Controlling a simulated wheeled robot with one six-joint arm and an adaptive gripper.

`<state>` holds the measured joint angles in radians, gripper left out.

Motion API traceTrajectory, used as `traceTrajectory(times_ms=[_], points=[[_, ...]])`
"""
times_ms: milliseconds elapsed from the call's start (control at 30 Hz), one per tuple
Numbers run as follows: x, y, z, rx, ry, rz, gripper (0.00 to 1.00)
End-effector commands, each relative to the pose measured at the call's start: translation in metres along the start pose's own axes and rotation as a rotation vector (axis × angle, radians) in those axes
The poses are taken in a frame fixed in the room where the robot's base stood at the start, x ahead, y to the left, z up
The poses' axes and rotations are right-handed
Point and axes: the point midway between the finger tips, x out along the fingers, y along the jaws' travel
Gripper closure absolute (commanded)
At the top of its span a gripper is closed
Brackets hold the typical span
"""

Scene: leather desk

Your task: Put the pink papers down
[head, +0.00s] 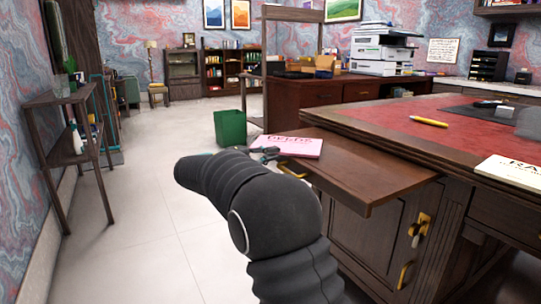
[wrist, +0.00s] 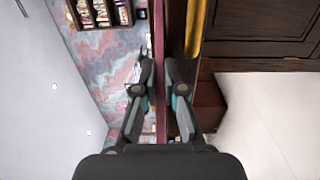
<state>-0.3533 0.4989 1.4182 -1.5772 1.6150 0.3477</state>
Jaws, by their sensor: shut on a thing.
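The pink papers (head: 293,147), a flat pink sheet or booklet with dark lettering, lie level at the left end of the pull-out board (head: 345,172) of the desk. My gripper (head: 268,153) is shut on their left edge. In the wrist view the papers show edge-on as a thin pink strip (wrist: 159,60) between the two fingers (wrist: 160,92). The brown board runs close beside the strip there. I cannot tell whether the papers touch the board. My arm hides part of the board's left end.
The red leather desk top (head: 390,120) holds a yellow pencil (head: 429,121) and a white booklet (head: 513,170). A yellow handle (head: 292,170) juts from the board's end. A green bin (head: 230,128) stands on the floor behind. The board's right part is bare.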

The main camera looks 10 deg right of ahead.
Motion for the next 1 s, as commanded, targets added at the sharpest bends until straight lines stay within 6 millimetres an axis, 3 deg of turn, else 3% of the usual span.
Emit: traceTrajectory(times_ms=[167, 200, 267, 300, 667, 1000], points=[[0.0, -0.004, 0.0, 0.0, 0.0, 0.001, 1.0], [0.0, -0.003, 0.0, 0.0, 0.0, 0.0, 0.84], [0.0, -0.003, 0.0, 0.0, 0.0, 0.0, 0.69], [0.0, -0.003, 0.0, -0.001, 0.0, 0.0, 0.66], [-0.001, 0.002, 0.0, -0.001, 0.001, 0.0, 0.66], [-0.06, 0.001, -0.001, -0.001, 0.004, 0.0, 0.66]])
